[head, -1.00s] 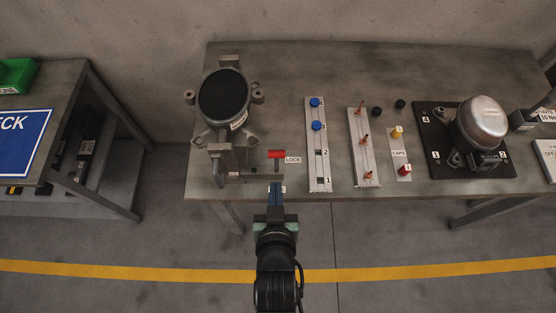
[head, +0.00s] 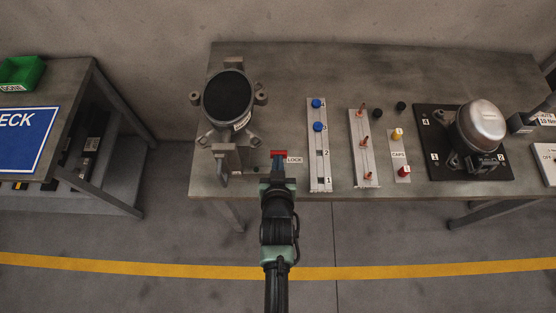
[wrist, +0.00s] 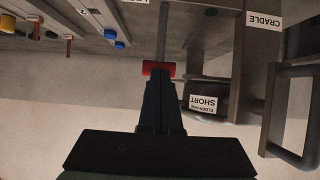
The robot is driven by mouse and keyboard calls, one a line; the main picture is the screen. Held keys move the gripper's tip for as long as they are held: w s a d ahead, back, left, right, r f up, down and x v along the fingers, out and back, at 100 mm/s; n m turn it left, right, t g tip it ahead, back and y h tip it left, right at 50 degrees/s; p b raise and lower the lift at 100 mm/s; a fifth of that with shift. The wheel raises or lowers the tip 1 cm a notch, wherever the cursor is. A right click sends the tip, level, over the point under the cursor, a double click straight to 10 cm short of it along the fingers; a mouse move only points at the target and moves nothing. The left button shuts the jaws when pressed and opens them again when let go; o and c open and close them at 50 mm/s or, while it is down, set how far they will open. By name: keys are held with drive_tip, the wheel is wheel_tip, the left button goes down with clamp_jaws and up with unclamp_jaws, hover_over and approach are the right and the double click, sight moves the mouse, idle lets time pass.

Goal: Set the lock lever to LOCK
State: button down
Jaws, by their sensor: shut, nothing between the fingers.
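The lock lever's red handle (head: 278,153) is at the table's front edge, beside the fixture with the round black pad (head: 228,97). The white LOCK label (head: 294,160) is just right of the handle. In the wrist view the red handle (wrist: 158,68) sits on a grey rod, right at my fingertips. My gripper (head: 278,172) is shut and empty, directly in front of the handle; it also shows in the wrist view (wrist: 160,86). I cannot tell whether the fingertips touch the handle. The lower part of the lever is hidden by my gripper in the head view.
A strip with blue caps (head: 319,150) and a strip with copper pins (head: 364,150) lie to the right. A compressor (head: 481,124) stands on a black plate farther right. The CRADLE (wrist: 264,28) and SHORT (wrist: 203,103) labels show in the wrist view.

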sight(278, 152)
drive_tip(key=shift+w+r+b, duration=0.1)
drive_tip(key=shift+w+b, duration=1.15)
drive_tip(key=shift+w, duration=0.7)
